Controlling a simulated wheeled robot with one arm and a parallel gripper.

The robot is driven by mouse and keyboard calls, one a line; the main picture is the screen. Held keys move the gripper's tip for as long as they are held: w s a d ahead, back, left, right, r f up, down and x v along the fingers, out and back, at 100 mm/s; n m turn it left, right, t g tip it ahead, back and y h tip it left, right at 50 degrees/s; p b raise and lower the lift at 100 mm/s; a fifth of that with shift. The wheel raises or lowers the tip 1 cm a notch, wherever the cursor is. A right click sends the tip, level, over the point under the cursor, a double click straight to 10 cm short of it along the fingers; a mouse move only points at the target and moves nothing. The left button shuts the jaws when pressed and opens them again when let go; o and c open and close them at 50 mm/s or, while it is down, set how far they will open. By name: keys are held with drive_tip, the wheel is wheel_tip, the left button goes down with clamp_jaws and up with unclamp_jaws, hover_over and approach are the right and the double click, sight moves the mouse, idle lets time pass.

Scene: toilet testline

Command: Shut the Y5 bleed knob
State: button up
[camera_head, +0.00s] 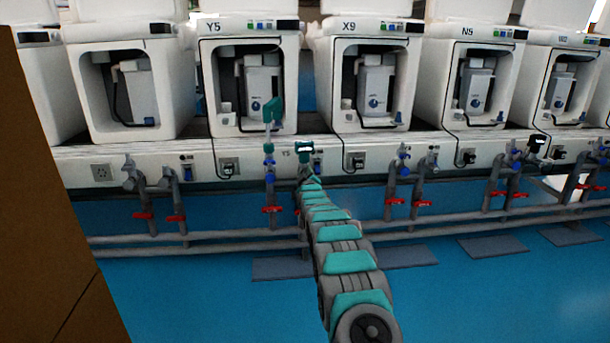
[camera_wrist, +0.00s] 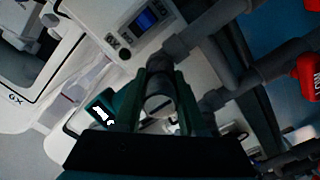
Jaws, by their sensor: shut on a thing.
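The Y5 bleed knob (camera_wrist: 160,106) shows in the wrist view as a round grey cap with a dark slot across its face. It sits between the two teal fingers of my gripper (camera_wrist: 161,92), which is shut on it. A grey pipe (camera_wrist: 205,35) runs behind the knob. In the head view, my gripper (camera_head: 268,149) is at the front of the Y5 station (camera_head: 248,75), above a pipe with blue fittings (camera_head: 269,166). The knob itself is too small and covered to make out there. The Y5 label (camera_head: 285,153) is just to the right.
Similar stations stand in a row, with X9 (camera_head: 361,75) to the right. Pipes with red handles (camera_head: 272,210) hang below. The blue floor (camera_head: 190,278) is mostly clear.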

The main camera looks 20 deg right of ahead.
clamp_jaws()
drive_tip(key=m+p, duration=0.1)
drive_tip(key=m, duration=0.2)
drive_tip(key=shift+r+m+p, duration=0.1)
drive_tip(key=shift+m+p, duration=0.2)
drive_tip(key=m+p, duration=0.1)
drive_tip(key=m, duration=0.2)
drive_tip(key=shift+m, duration=0.3)
drive_tip(key=m+p, duration=0.1)
drive_tip(key=m, duration=0.4)
drive_tip(key=shift+p, duration=0.35)
drive_tip(key=m+p, duration=0.1)
drive_tip(key=m, duration=0.4)
drive_tip(key=shift+m, duration=0.4)
